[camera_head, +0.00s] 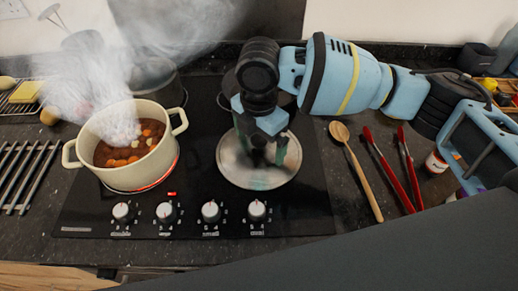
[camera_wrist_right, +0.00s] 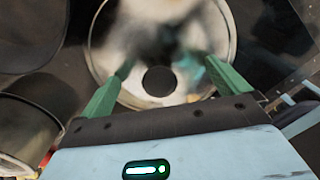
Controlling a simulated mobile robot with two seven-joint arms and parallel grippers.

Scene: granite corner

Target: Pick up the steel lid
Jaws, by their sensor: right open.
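The steel lid (camera_head: 238,177) lies on the right front part of the black cooktop, a round shiny disc. It also fills the upper middle of the right wrist view (camera_wrist_right: 106,62), with a dark round spot at its middle that may be its knob. My right gripper (camera_head: 262,158) is over the lid, pointing down, and hides part of it. In the right wrist view its two green fingers (camera_wrist_right: 170,72) are spread apart with nothing held between them. I cannot tell whether they touch the lid. My left gripper is not in view.
A cream pot (camera_head: 168,158) of steaming stew stands on a glowing burner to the left. Control knobs (camera_head: 211,211) line the cooktop's front. A wooden spoon (camera_head: 357,172) and red-handled tongs (camera_head: 389,170) lie to the right. A dark pot (camera_head: 160,85) stands behind.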

